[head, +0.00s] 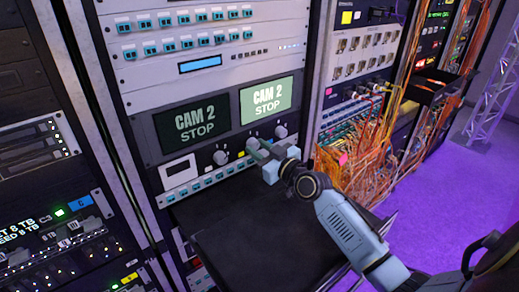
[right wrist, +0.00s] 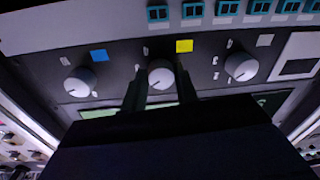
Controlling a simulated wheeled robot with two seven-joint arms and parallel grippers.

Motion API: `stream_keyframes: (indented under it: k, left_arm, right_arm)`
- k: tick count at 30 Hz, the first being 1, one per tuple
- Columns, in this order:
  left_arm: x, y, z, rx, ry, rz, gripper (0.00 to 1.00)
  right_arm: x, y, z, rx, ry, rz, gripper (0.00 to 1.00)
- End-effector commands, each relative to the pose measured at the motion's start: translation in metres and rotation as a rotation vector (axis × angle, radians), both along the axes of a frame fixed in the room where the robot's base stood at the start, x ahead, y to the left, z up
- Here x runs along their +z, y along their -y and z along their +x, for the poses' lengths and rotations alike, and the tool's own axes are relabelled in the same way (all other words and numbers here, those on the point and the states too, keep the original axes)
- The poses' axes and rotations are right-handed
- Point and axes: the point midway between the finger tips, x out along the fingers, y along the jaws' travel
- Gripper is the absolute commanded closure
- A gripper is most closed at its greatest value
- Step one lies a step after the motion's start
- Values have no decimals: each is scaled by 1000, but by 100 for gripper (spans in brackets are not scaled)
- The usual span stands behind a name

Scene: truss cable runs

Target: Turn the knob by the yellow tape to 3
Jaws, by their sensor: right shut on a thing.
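A row of three pale round knobs runs along a dark panel under two screens. The middle knob (right wrist: 161,74) has the yellow tape (right wrist: 184,46) beside it; the tape also shows in the head view (head: 241,154). My right gripper (right wrist: 160,86) has its two dark fingers on either side of the middle knob and is shut on it. In the head view the right gripper (head: 259,150) reaches the panel from the right and hides part of this knob. The knob's pointer and the small marks around it are too dim to read. My left gripper is not in view.
The other knobs stand close on either side, one (right wrist: 79,82) by blue tape (right wrist: 99,55), one (right wrist: 241,67) by white tape (right wrist: 264,40). Both screens (head: 267,98) read "CAM 2 STOP". A dark shelf (head: 250,235) juts out below. Orange cables (head: 350,165) hang at the right.

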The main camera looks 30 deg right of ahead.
Motion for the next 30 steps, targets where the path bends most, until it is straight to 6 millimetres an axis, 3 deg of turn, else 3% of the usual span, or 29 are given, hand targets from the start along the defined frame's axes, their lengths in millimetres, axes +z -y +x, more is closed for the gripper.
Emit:
stream_keyframes:
  k: [18, 30]
  left_arm:
    - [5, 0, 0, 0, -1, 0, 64]
    - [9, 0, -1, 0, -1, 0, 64]
  right_arm:
    - [1, -2, 0, 0, -39, 517, 93]
    - [1, -3, 0, 0, -55, 726, 93]
